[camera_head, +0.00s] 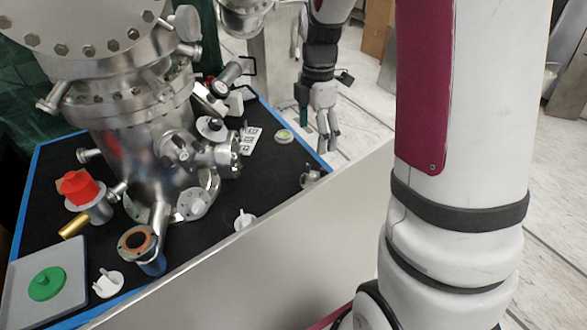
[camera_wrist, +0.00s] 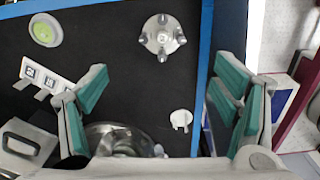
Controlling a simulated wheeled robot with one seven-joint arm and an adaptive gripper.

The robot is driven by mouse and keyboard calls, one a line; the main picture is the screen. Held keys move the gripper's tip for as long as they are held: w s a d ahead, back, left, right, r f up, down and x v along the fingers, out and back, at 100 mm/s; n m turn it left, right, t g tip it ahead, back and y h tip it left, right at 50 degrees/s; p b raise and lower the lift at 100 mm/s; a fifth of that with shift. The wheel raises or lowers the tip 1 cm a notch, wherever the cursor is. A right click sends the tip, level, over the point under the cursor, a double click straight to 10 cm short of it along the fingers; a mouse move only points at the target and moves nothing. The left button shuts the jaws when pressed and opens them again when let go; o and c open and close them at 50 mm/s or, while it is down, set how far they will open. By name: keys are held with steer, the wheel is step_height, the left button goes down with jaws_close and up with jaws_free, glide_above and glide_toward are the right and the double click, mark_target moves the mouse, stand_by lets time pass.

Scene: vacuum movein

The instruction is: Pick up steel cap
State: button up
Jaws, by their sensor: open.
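The steel cap, a round metal disc with several knobs around its rim, lies on the black mat in the wrist view (camera_wrist: 162,38), near the blue edge. It also shows in the head view (camera_head: 311,177), at the right corner of the table. My gripper (camera_head: 316,130) hangs above that corner in the head view. In the wrist view my gripper (camera_wrist: 156,92) is open, with green finger pads wide apart and nothing between them. The cap lies ahead of the fingertips, apart from them.
A steel vacuum chamber (camera_head: 135,130) stands on the mat to the left. A small white part (camera_wrist: 181,120), a green-topped disc (camera_wrist: 45,30) and a printed card (camera_wrist: 45,76) lie near the cap. A pale panel (camera_head: 260,260) borders the table's front.

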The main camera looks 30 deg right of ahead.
glide_above(313, 175)
step_height(313, 175, down, 8)
steer(key=shift+w+a+r+b, duration=0.1)
steer(key=shift+w+a+b, duration=0.05)
steer(key=shift+b, duration=0.3)
steer(key=shift+s+f+b, duration=0.2)
steer(key=shift+f+b, duration=0.15)
steer(key=shift+f, duration=2.55)
steer(key=shift+c, duration=0.6)
steer(key=c, duration=1.2)
